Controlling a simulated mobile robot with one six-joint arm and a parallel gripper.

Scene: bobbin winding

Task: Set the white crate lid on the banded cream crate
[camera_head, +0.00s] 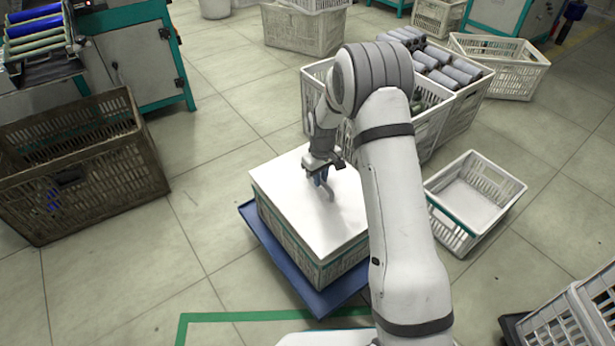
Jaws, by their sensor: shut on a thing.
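The white crate lid (290,185) lies flat over the top of the banded cream crate (285,238), which has green bands and slotted sides. From this view I cannot tell whether the lid rests fully on the rim. The crate stands on a blue base (272,251) on the floor. My gripper (324,180) points down at the middle of the lid and is shut on its handle (329,191). My arm hides the right part of the lid and crate.
A brown crate (98,165) stands at left. A large cream crate (436,127) with grey bobbins stands behind my arm. A small white crate (485,188) with a green band is at right. Floor is clear between the brown crate and the blue base.

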